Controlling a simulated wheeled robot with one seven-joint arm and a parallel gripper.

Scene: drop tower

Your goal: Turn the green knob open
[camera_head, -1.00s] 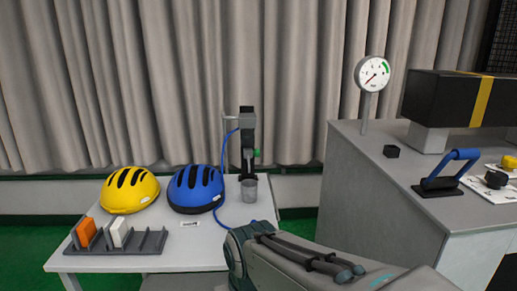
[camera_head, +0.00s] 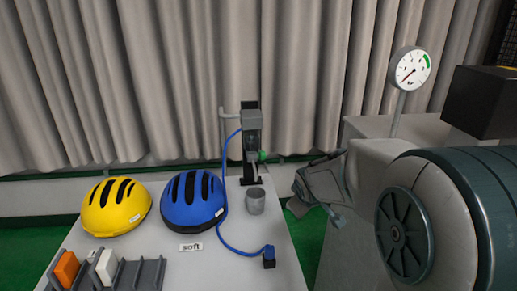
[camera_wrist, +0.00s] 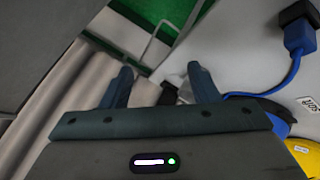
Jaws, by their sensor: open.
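The green knob (camera_head: 262,156) sits on the right side of a grey and black upright fixture (camera_head: 252,135) at the back of the white table. A grey cup (camera_head: 256,200) stands just below it. My gripper (camera_wrist: 162,86) is open, with two dark fingers apart in the wrist view. In the head view my gripper (camera_head: 318,192) is to the right of the knob and somewhat lower, apart from it. I cannot make out the knob in the wrist view; a small dark part shows between and beyond the fingers.
A blue helmet (camera_head: 194,202) and a yellow helmet (camera_head: 116,207) lie left of the fixture. A blue hose (camera_head: 224,190) runs from the fixture to a dark blue-topped plug (camera_head: 269,257). A grey rack (camera_head: 140,274) is at front left. A dial gauge (camera_head: 411,69) stands on the right counter.

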